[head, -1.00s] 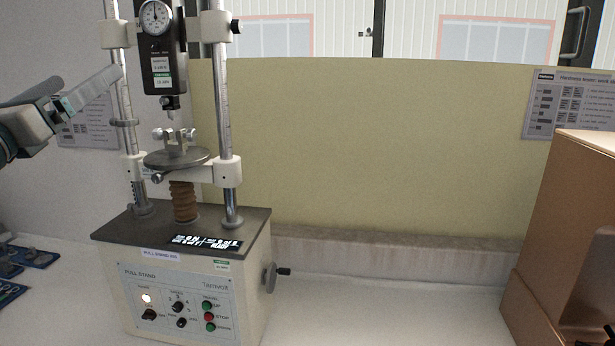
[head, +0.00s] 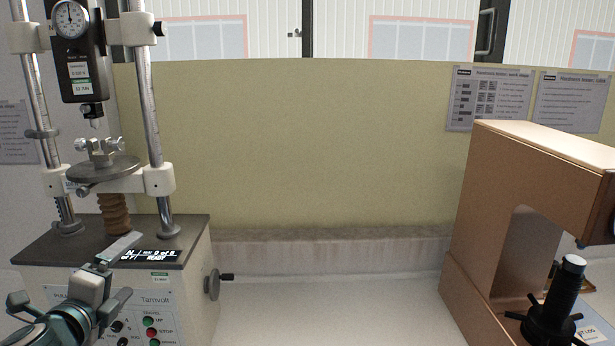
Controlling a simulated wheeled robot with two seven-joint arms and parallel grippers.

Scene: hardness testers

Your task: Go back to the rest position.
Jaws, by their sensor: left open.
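My left gripper (head: 112,262) is at the lower left of the head view, in front of the pull stand (head: 190,275). It is open, with nothing seen between its fingers. My right gripper is not in view.
A copper-brown tester (head: 480,200) with a black spoked handwheel (head: 550,325) stands at the right. The white bench (head: 330,315) between it and the stand is clear. A yellow panel (head: 300,140) stands behind. The stand's side crank (head: 213,284) sticks out to the right.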

